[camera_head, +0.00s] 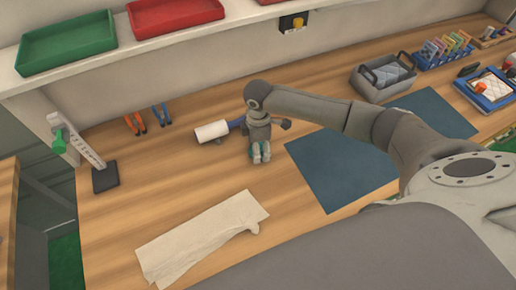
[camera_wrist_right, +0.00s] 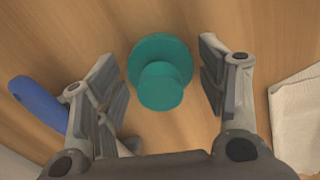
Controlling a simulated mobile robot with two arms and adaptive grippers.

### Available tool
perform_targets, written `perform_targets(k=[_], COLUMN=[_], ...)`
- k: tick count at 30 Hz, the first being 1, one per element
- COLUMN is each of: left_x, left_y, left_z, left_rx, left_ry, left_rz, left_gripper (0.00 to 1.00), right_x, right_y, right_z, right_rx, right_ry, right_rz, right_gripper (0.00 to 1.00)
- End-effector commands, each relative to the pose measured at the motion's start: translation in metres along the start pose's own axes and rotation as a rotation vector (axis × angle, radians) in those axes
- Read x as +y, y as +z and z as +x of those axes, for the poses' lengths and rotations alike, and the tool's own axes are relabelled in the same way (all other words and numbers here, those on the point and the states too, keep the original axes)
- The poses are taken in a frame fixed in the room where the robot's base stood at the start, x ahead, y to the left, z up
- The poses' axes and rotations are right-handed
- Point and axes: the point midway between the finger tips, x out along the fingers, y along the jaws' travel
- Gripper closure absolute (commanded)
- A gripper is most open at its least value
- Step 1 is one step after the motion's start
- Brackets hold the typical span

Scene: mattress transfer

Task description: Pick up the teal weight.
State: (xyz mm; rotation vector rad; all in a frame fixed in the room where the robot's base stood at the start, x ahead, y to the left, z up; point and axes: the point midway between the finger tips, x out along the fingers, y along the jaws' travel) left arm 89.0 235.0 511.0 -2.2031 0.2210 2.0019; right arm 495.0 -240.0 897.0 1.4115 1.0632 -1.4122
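The teal weight (camera_wrist_right: 163,72) stands on the wooden table in the right wrist view, a wide disc with a narrower round knob. My right gripper (camera_wrist_right: 165,88) is open, with a finger on each side of the weight and a gap on both sides. In the head view my right gripper (camera_head: 260,155) points down at the table. Only bits of teal show there between the fingers, and most of the weight is hidden. My left gripper is not in view.
A white roller (camera_head: 211,132) with a blue handle (camera_wrist_right: 38,102) lies close to the right gripper. A pale cloth (camera_head: 200,238) lies in front. A blue mat (camera_head: 340,170) lies to the right, and a grey basket (camera_head: 383,78) stands behind it.

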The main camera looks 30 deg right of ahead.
Motion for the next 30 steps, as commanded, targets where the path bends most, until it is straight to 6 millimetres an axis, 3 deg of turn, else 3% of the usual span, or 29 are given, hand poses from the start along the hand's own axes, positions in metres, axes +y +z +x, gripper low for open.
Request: perform_targets(k=[2, 10, 22, 30], left_x=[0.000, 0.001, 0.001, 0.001], left_y=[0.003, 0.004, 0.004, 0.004], left_z=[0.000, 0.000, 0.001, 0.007], left_rx=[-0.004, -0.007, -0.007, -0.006], left_ry=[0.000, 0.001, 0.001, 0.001], left_rz=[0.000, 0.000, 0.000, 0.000], left_gripper=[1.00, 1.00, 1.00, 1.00], right_x=[0.000, 0.000, 0.001, -0.006], right_y=[0.000, 0.000, -0.001, 0.000], right_z=[0.000, -0.001, -0.008, -0.039], right_rx=[0.000, 0.000, 0.002, 0.003], right_ry=[0.000, 0.000, 0.003, 0.002], right_rz=[0.000, 0.000, 0.000, -0.002], right_gripper=[0.50, 0.85, 0.86, 0.86])
